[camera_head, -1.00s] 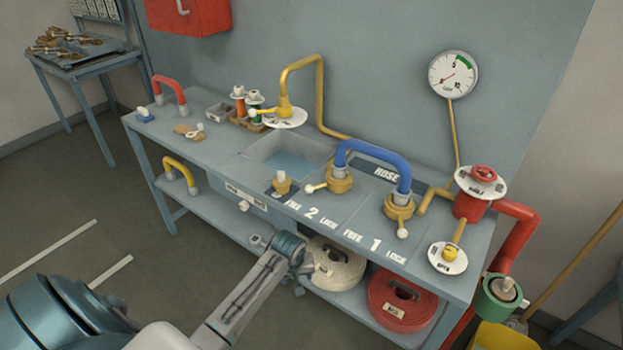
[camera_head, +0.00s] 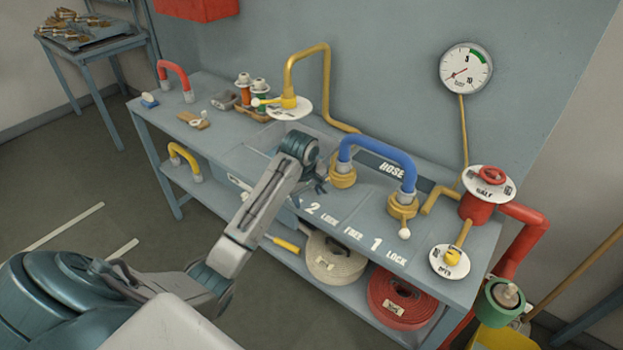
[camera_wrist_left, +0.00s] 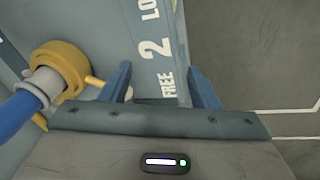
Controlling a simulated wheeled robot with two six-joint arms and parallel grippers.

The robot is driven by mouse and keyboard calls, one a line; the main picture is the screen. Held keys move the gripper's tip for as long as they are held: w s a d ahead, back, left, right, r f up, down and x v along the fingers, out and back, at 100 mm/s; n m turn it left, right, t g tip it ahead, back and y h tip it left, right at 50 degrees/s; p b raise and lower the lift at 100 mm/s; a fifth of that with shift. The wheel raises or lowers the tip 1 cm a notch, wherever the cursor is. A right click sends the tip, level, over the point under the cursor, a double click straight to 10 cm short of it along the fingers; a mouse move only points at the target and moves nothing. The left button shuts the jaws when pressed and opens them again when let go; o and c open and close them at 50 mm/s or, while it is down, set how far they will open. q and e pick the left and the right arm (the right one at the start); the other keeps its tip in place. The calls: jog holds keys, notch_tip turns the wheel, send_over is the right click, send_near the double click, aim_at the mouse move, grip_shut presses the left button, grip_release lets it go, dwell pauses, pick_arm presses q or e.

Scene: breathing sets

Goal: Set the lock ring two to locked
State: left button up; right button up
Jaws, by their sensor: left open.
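Lock ring two (camera_head: 343,178) is the brass ring at the left end of the blue hose (camera_head: 378,150), behind the painted 2 with FREE and LOCK. In the left wrist view the ring (camera_wrist_left: 72,62) is at the left, its short lever (camera_wrist_left: 95,81) pointing right toward one finger. My left gripper (camera_head: 321,184) is open over the bench, just in front of and left of the ring. In the wrist view its fingers (camera_wrist_left: 160,75) straddle the 2 label, with nothing between them. In the head view the lever is hidden by the gripper. My right gripper is not in view.
Lock ring one (camera_head: 402,206) with its white-tipped lever stands to the right. A yellow bent pipe (camera_head: 326,80) rises behind. A red valve (camera_head: 478,205) and a yellow-knobbed dial (camera_head: 449,262) are at the right end. Coiled hoses (camera_head: 335,258) lie on the lower shelf.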

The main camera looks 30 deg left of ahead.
pick_arm(q)
jog(key=w+a+r+n, duration=0.4)
jog(key=w+r, duration=0.2)
jog(key=r, duration=0.2)
jog(key=p+x, duration=0.2)
jog(key=x, duration=0.9)
jog(key=shift+d, duration=0.1)
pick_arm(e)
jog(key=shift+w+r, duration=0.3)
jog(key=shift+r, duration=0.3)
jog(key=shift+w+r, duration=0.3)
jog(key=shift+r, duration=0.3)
pick_arm(q)
jog(key=c, duration=1.1)
grip_shut()
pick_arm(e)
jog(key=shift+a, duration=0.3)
